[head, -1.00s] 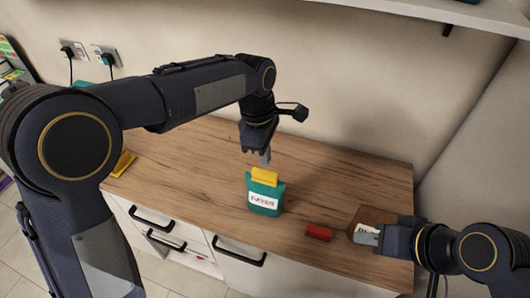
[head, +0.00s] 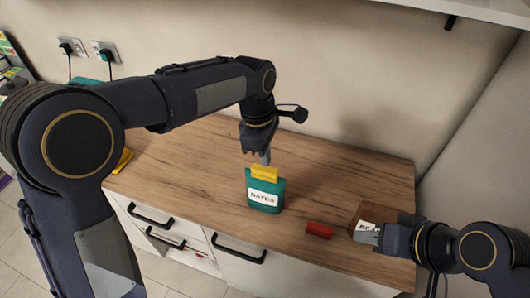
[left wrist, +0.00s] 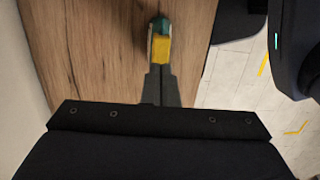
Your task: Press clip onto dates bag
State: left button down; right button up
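The teal dates bag (head: 265,200), labelled DATES, stands upright near the counter's front edge. A yellow clip (head: 264,173) sits across its top; whether it is fully seated I cannot tell. My left gripper (head: 263,158) points down right above the clip, its fingers together. In the left wrist view the fingers (left wrist: 161,72) are shut with their tips at the near edge of the yellow clip (left wrist: 161,50); contact is unclear. Part of the teal bag (left wrist: 160,25) shows beyond. My right gripper (head: 367,233) is low at the right, beside a brown bag; its finger gap is unclear.
A red block-like object (head: 319,230) lies between the dates bag and my right gripper. The brown bag (head: 365,212) has a white label, partly hidden. A yellow object (head: 123,160) lies at the counter's left, partly behind my left arm. The counter's middle (head: 200,160) is clear.

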pick_arm(q)
jog(key=shift+f+b, duration=0.6)
jog(key=shift+f, duration=0.5)
jog(key=shift+r, duration=0.2)
notch_tip(320, 180, up, 7)
jog(key=p, duration=0.6)
jog(key=shift+p, duration=0.35)
jog(key=shift+f, duration=0.15)
